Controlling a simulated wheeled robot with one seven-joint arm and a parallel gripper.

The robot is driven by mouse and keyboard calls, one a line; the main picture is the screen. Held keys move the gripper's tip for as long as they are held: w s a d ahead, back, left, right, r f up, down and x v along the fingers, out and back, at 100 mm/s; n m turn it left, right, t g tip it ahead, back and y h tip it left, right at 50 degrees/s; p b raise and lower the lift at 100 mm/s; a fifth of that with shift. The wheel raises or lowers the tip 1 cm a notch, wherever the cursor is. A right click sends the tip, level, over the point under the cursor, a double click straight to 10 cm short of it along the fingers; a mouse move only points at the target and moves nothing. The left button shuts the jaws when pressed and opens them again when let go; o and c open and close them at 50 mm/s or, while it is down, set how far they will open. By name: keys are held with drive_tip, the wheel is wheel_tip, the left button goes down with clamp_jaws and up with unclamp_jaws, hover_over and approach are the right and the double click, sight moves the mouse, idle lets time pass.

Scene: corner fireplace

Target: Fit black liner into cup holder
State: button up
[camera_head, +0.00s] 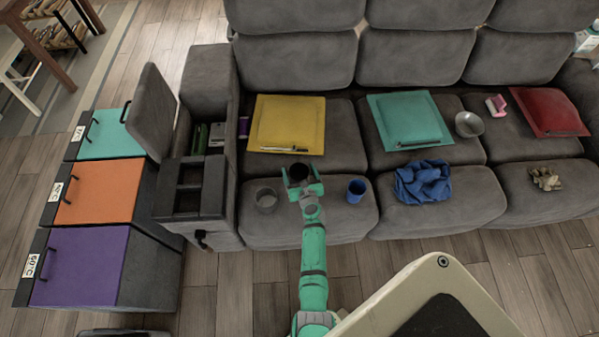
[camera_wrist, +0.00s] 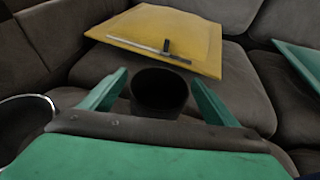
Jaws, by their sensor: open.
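The black liner (camera_wrist: 160,108), a dark round cup-like piece, stands upright between the fingers of my gripper (camera_wrist: 158,92) in the wrist view. The fingers are open, one on each side of it, and I see a gap at both sides. In the head view the black liner (camera_head: 298,171) is at the tip of my gripper (camera_head: 302,185), over the left sofa seat. Its lower part is hidden by my gripper. The dark console (camera_head: 180,204) in the left sofa arm has square recesses; which one is the cup holder I cannot tell.
A clear glass (camera_head: 265,198) stands left of my gripper, a blue cup (camera_head: 356,190) right of it. A blue cloth (camera_head: 422,183) and metal bowl (camera_head: 469,124) are farther right. The console's raised lid (camera_head: 152,112) stands at left.

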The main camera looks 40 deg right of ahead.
drive_tip(key=v, duration=1.2)
drive_tip(key=shift+r, duration=0.2)
